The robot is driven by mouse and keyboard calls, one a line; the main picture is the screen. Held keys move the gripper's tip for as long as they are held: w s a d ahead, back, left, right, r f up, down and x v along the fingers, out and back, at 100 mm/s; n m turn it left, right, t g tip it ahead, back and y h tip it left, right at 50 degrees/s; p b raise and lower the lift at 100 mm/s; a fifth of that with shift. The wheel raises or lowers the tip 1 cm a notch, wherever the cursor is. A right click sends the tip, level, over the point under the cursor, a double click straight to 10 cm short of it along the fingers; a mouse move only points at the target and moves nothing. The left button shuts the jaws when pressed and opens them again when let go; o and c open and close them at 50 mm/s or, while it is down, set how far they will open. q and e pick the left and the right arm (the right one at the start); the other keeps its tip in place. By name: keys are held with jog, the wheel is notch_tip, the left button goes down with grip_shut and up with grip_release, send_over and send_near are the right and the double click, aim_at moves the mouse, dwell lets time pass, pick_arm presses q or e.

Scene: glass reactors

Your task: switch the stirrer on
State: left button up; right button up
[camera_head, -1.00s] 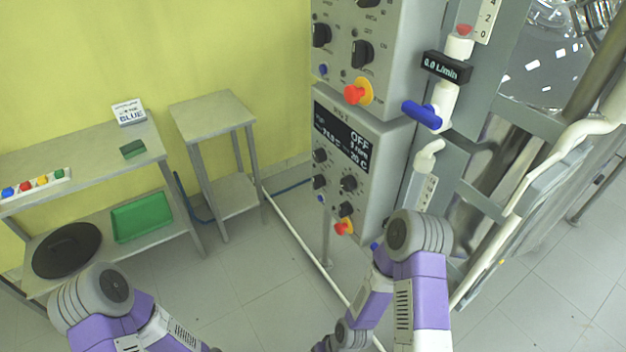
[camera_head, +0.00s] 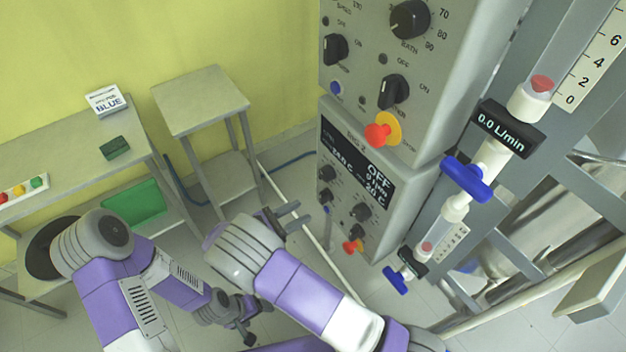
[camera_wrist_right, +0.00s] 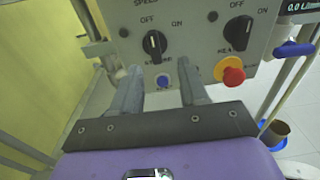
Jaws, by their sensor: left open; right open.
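The lower control box (camera_head: 345,175) has a dark display reading OFF in the head view. In the right wrist view its panel shows two black rotary switches with OFF and ON marks. The left switch (camera_wrist_right: 155,43) seems to be labelled STIRRER, in small blurred print, and its white mark leans towards OFF. The right switch (camera_wrist_right: 238,34) seems to be labelled HEATER. My right gripper (camera_head: 293,215) is open and empty, left of the lower box. Its fingers (camera_wrist_right: 158,90) point at the panel, below the left switch and apart from it. My left gripper (camera_head: 243,325) is open and low.
A red stop button (camera_wrist_right: 230,74) on a yellow collar is right of my right fingers, and a blue button (camera_wrist_right: 162,81) lies between them. The upper control box (camera_head: 400,40) hangs above. Flow meters with blue valves (camera_head: 466,178) stand right. A small table (camera_head: 200,95) is left.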

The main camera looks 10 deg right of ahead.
aim_at(320, 195)
jog(key=shift+t+h, duration=0.3)
jog(key=x, duration=0.2)
jog(key=r+x, duration=0.1)
jog(key=x, duration=0.4)
jog(key=shift+w+a+r, duration=0.15)
jog(key=shift+w+r, duration=0.05)
jog(key=shift+w, duration=0.1)
jog(key=shift+c, duration=0.4)
grip_shut()
